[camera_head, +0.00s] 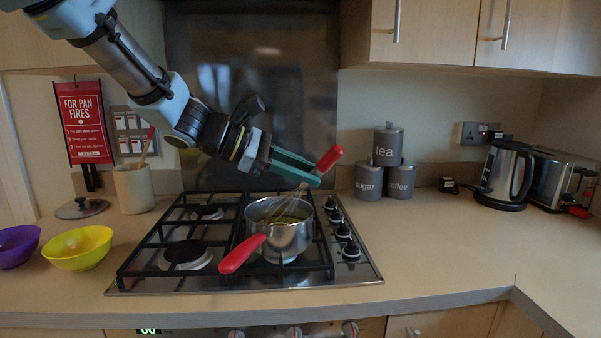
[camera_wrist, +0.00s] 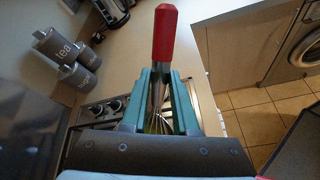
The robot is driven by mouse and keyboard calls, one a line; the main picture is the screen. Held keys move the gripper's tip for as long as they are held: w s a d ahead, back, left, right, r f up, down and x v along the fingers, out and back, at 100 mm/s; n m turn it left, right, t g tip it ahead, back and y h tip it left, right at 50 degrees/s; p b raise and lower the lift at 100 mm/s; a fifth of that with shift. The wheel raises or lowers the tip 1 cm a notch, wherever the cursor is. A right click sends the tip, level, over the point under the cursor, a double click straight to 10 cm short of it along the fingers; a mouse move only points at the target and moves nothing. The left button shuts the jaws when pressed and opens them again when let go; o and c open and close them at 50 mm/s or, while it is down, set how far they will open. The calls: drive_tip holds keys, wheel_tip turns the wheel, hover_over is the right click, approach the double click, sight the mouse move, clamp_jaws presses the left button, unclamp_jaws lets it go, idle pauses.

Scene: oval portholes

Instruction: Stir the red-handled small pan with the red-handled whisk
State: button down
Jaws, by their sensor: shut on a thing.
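The red-handled whisk (camera_head: 328,160) is held tilted in my gripper (camera_head: 312,176), its red handle sticking up past the fingertips. Its wires reach down into the red-handled small pan (camera_head: 262,212). The pan is steel, stands on a right-hand burner of the hob, and its red handle points toward the front left. Something yellowish shows inside it. In the wrist view the whisk's red handle (camera_wrist: 165,35) rises between the green fingers of my gripper (camera_wrist: 163,75), and its wires (camera_wrist: 158,122) show below. The fingers and palm hide most of the pan in that view.
The gas hob (camera_head: 150,284) has black grates and knobs along its right side. A yellow bowl (camera_head: 79,248) and a purple bowl (camera_head: 17,246) stand at left, near a utensil pot (camera_head: 133,188). Canisters (camera_head: 386,146), a kettle (camera_head: 505,176) and a toaster (camera_head: 552,180) stand at back right. The front-right counter is clear.

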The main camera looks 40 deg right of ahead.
drive_tip(key=shift+s+d, duration=0.5)
drive_tip(key=shift+s, duration=0.3)
drive_tip(key=shift+w+d+p, duration=0.15)
drive_tip(key=shift+d, duration=0.9)
drive_tip(key=shift+w+d+p, duration=0.1)
drive_tip(key=shift+d+p, duration=0.05)
drive_tip(key=shift+d, duration=0.9)
drive_tip(key=shift+w+a, duration=0.95)
drive_tip(key=shift+a, duration=0.25)
drive_tip(key=shift+w+a, duration=0.95)
drive_tip(key=shift+a, duration=0.2)
drive_tip(key=shift+s+d+b, duration=0.2)
drive_tip(key=shift+s+b, duration=0.4)
drive_tip(key=shift+s, duration=1.55)
drive_tip(key=shift+w+d+p, duration=0.55)
drive_tip(key=shift+w+d, duration=0.4)
drive_tip(key=shift+w, duration=0.25)
